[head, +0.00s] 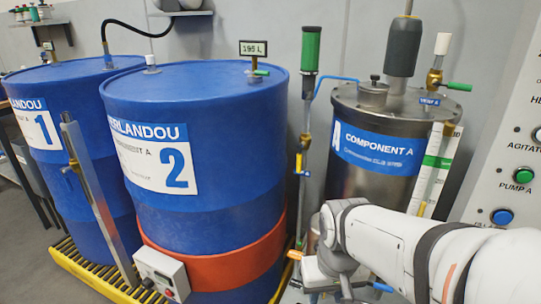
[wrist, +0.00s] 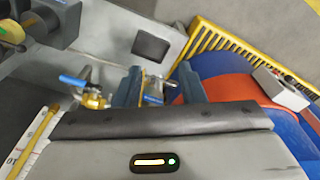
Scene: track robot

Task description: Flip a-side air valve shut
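My gripper (wrist: 158,85) is open in the wrist view, its two dark fingers apart. A small metal valve fitting with a blue lever (wrist: 168,83) shows between and beyond the fingers; I cannot tell whether they touch it. A second brass valve with a blue lever (wrist: 75,81) is left of the fingers. No label names either as the A-side air valve. In the head view a blue lever (head: 383,288) shows low beside my arm, below the Component A tank (head: 377,190). My arm hides most of the gripper and fittings there.
Two blue drums, number 1 (head: 78,180) and number 2 (head: 215,120), stand on a yellow grate. Drum 2 has an orange heater band (head: 215,262). A green-handled vent valve (head: 458,87) tops the tank. A button panel (head: 515,170) is at right.

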